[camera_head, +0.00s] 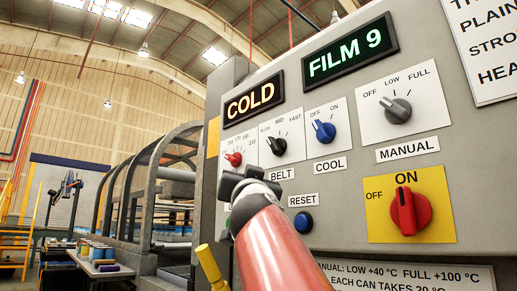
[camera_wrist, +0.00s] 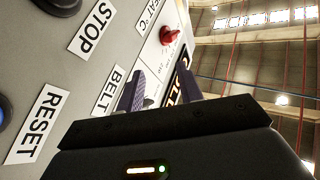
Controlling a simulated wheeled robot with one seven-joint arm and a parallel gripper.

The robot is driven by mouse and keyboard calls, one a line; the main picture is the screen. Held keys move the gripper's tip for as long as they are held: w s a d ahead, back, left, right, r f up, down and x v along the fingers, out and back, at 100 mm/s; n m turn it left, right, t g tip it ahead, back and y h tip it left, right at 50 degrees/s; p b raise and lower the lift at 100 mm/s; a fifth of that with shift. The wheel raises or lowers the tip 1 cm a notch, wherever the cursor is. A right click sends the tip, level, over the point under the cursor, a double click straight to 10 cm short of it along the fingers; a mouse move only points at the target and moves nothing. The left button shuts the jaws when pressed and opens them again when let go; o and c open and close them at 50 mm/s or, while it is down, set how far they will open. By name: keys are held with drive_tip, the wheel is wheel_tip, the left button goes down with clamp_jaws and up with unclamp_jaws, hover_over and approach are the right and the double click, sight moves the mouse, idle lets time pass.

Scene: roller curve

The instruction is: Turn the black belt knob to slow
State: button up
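The black belt knob (camera_head: 277,146) is on the grey control panel, above the BELT label (camera_head: 281,174). Its scale reads slow, mid, fast from left to right. Its pointer seems to lean up and left, toward the slow side, but it is small. My gripper (camera_head: 242,180) is below and left of the knob, close to the panel and apart from the knob. In the wrist view my gripper (camera_wrist: 160,88) has its two fingers spread with nothing visible held between them. The BELT label (camera_wrist: 108,92) shows beside the left finger; the black knob is hidden there.
A red heat knob (camera_head: 234,159) is left of the belt knob, and a blue cool knob (camera_head: 323,131) is right. A blue reset button (camera_head: 303,222), grey manual knob (camera_head: 397,110) and large red switch (camera_head: 409,212) are nearby. A yellow post (camera_head: 210,268) stands at lower left.

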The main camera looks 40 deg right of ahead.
drive_tip(key=m+t+y, duration=0.1)
drive_tip(key=m, duration=0.3)
drive_tip(key=m+t+h, duration=0.3)
drive_tip(key=m+h, duration=0.1)
drive_tip(key=m, duration=1.3)
approach(273, 147)
drive_tip(key=x, duration=0.4)
drive_tip(key=shift+r+m, duration=0.15)
drive_tip(key=shift+m, duration=0.35)
drive_tip(key=p+x, duration=0.3)
drive_tip(key=x, duration=0.4)
drive_tip(key=shift+w+d+r, duration=0.1)
drive_tip(key=shift+w+d, duration=0.1)
drive_tip(key=shift+w, duration=0.05)
clamp_jaws()
drive_tip(key=shift+p, duration=0.45)
